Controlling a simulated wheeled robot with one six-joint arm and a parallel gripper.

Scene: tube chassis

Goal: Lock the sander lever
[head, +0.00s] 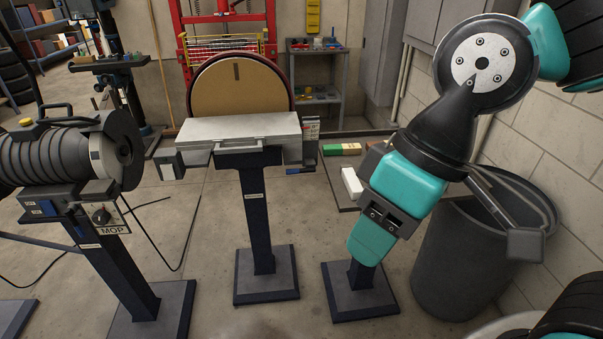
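The disc sander stands in the middle of the head view, with a large tan disc (240,85) in a dark red rim behind a grey work table (243,130).
A polishing machine (65,155) marked MOP stands at left. Another pedestal (360,295) is partly hidden behind my arm. A grey bin (470,265) stands by the right wall. A red press frame (225,20) and a shelf (318,75) are behind. Floor left of the sander's pedestal has cables.

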